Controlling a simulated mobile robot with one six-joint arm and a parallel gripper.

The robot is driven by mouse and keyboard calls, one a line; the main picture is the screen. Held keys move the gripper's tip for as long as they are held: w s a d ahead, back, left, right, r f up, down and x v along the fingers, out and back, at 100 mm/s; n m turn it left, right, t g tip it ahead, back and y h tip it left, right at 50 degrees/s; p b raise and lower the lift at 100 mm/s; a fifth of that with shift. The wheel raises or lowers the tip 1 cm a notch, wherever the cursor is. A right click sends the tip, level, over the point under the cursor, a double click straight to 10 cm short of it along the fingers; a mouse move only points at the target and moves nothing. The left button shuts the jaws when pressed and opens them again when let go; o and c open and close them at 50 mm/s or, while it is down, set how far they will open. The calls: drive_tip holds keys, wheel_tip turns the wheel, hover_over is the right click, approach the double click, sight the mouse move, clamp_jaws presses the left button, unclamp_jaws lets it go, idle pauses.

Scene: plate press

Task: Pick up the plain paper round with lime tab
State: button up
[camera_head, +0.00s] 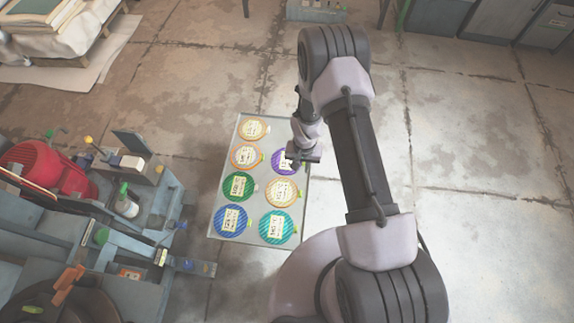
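Several rounds with pale labels lie on a flat grey tray (255,240). A cream round (247,136) at the far left of the tray is the palest, with a small yellowish tab on its right; I cannot tell for sure whether it is the plain paper one with the lime tab. Another cream round (273,201) with an orange-tan rim lies at the right, with a tab on its right side. My gripper (303,157) hangs near the tray's right edge and partly covers a purple round (277,164). Its fingers are too small to read, and their height above the tray is unclear.
An orange-rimmed round (236,160), a green one (230,191), a blue one (222,226) and a teal striped one (268,235) share the tray. A cluttered bench with a red machine (45,168) stands left. The floor right of my arm is clear.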

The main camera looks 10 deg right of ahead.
drive_tip(key=b, duration=0.5)
hover_over(301, 195)
drive_tip(key=f, duration=1.4)
drive_tip(key=shift+a+f, duration=0.25)
drive_tip(key=shift+f, duration=0.15)
drive_tip(key=f+b, duration=0.1)
drive_tip(key=f, duration=0.1)
drive_tip(key=f+b, duration=0.1)
drive_tip(key=f, duration=0.2)
drive_tip(key=shift+d+f+b, duration=0.2)
drive_tip(key=shift+f+b, duration=0.1)
drive_tip(key=shift+b, duration=0.1)
drive_tip(key=shift+r, duration=0.15)
drive_tip(key=shift+c, duration=0.2)
clamp_jaws()
